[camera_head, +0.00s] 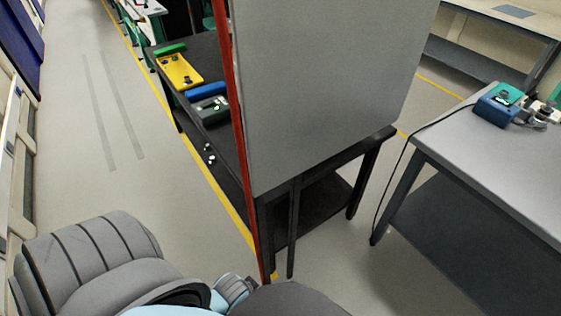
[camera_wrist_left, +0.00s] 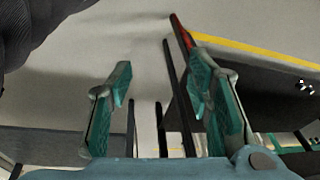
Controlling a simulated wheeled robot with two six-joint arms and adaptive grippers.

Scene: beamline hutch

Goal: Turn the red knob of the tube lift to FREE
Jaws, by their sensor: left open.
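I cannot make out the red knob or the tube lift in either view. The only red thing that I see clearly is a long thin red edge strip (camera_head: 240,130) along a tall grey panel (camera_head: 320,90) on a black table; a bit of red also shows at the top of the left wrist view. My left gripper (camera_wrist_left: 160,70) is open, its two teal-padded fingers apart with nothing between them. In the head view, parts of my own arm fill the lower left, and the left fingers are hidden there. My right gripper is not seen.
The black table (camera_head: 222,140) carries a yellow tray (camera_head: 181,68), a blue object (camera_head: 207,90) and a dark green box (camera_head: 211,110) left of the panel. A grey bench (camera_head: 480,150) at right holds a blue device (camera_head: 497,110) with a hanging cable. The floor at left is clear.

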